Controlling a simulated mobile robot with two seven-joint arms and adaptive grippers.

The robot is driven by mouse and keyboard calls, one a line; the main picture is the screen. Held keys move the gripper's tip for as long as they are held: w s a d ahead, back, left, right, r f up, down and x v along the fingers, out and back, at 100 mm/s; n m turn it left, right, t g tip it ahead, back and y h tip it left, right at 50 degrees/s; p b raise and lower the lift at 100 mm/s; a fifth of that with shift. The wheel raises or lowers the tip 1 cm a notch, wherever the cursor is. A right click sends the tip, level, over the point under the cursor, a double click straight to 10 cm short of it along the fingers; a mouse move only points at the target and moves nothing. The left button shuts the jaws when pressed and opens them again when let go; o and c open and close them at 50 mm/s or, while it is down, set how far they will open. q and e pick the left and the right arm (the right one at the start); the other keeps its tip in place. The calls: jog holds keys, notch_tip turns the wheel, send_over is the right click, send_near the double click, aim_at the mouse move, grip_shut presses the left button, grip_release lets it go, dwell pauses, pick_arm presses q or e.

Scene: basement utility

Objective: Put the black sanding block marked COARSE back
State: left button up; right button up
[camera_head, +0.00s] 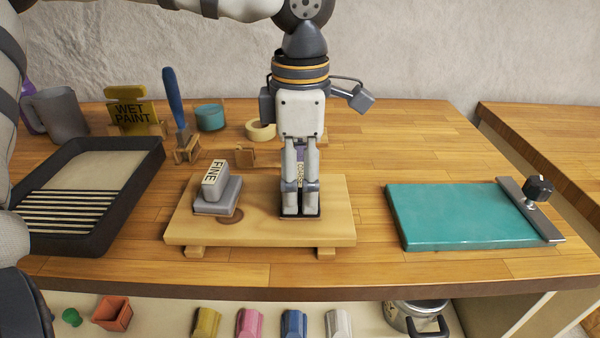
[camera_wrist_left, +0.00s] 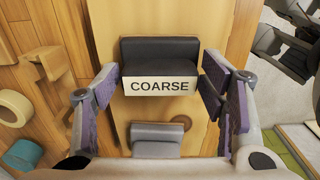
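The black sanding block marked COARSE (camera_wrist_left: 160,53) has a pale label in the left wrist view. In the head view only its dark base (camera_head: 312,217) and a sliver of label show behind the fingers. My left gripper (camera_wrist_left: 161,80) has a finger against each end of the block and looks shut on it. In the head view my left gripper (camera_head: 300,205) points straight down over the wooden board (camera_head: 262,232). Whether the block touches the board cannot be told. A grey block marked FINE (camera_head: 215,190) is on the board to the left. My right gripper is not in view.
A black-rimmed tray (camera_head: 95,235) is at the left. A teal slab (camera_head: 455,215) with a clamp bar is at the right. The bench between board and slab is clear.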

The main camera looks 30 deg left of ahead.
aim_at(300, 174)
pick_arm(q)
jog(key=shift+r, duration=0.15)
notch_tip(300, 174, up, 12)
dwell(0.5)
